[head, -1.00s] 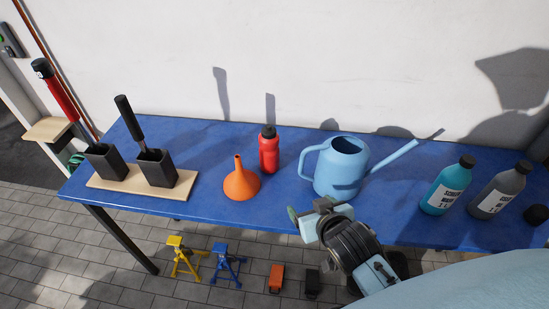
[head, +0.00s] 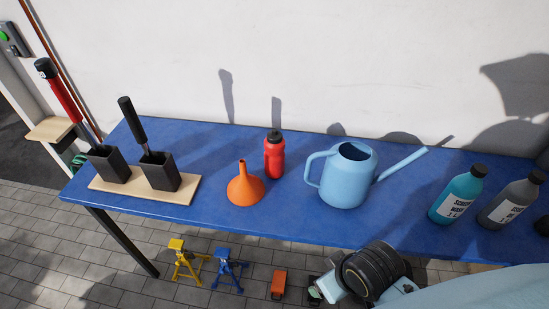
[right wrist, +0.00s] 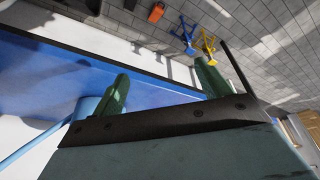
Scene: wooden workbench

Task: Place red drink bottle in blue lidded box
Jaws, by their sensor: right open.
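The red drink bottle (head: 274,157) with a black cap stands upright on the blue table, between the orange funnel and the light-blue watering can. My right gripper (head: 316,292) is in front of the table's near edge, low in the head view and well apart from the bottle. In the right wrist view its two green fingers (right wrist: 162,84) are spread with nothing between them. My left gripper is in neither view. I see no blue lidded box in these frames.
The blue table (head: 235,219) also holds the orange funnel (head: 245,188), the watering can (head: 347,178), a teal bottle (head: 457,197), a grey bottle (head: 511,202) and a wooden board (head: 120,190) with two dark holders. Yellow (head: 185,262) and blue (head: 228,268) stands are on the paved floor.

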